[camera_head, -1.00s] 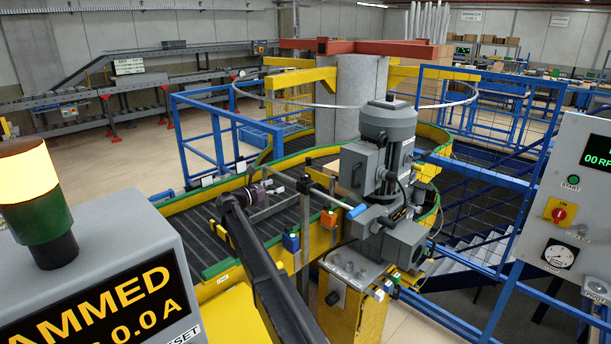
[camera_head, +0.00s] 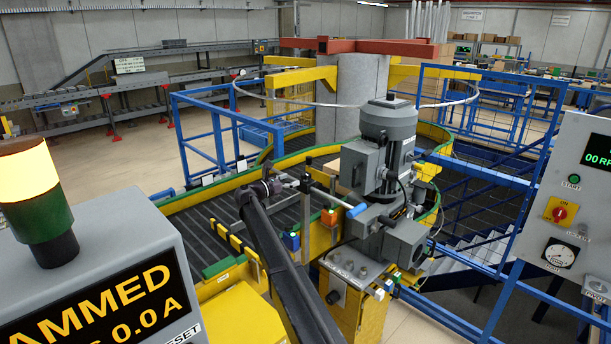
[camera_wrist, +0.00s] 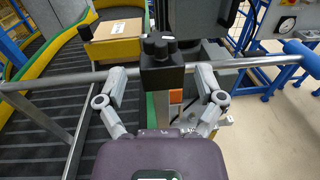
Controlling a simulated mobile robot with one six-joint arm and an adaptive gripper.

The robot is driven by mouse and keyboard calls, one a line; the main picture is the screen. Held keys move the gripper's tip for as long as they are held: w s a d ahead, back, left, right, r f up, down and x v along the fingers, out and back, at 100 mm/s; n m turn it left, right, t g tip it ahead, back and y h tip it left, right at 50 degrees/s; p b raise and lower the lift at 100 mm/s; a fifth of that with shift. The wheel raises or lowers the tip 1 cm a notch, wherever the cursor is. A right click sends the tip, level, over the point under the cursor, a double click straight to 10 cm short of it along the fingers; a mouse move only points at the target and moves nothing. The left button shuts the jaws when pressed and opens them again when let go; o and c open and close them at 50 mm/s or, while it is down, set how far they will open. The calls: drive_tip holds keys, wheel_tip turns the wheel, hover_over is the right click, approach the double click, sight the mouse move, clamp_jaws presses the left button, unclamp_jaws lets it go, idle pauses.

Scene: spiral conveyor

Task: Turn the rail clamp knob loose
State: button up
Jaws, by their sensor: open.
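The rail clamp knob (camera_wrist: 161,47) is black and lobed. It sits on a black clamp block on the grey guide rail (camera_wrist: 248,63), in the upper middle of the wrist view. In the head view the knob (camera_head: 306,183) is small, at the top of an upright post. My gripper (camera_wrist: 160,72) is open. Its two grey fingers stand apart on the left and right of the clamp block, with visible gaps. In the head view my gripper (camera_head: 284,185) is just left of the knob. I cannot tell whether the fingertips reach the knob's depth.
The rail ends in a blue grip (camera_head: 357,210) beside a grey motor unit (camera_head: 385,150). A cardboard box (camera_wrist: 117,29) lies on the conveyor ahead. The yellow-and-green conveyor edge (camera_head: 215,268) runs close below my arm. A signal lamp cabinet (camera_head: 100,270) stands at left.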

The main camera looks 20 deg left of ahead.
sight(306, 173)
drive_tip(key=x, duration=0.7)
drive_tip(key=shift+w+d, duration=0.1)
drive_tip(key=shift+w, duration=0.15)
drive_tip(key=shift+r, duration=0.1)
drive_tip(key=c, duration=1.2)
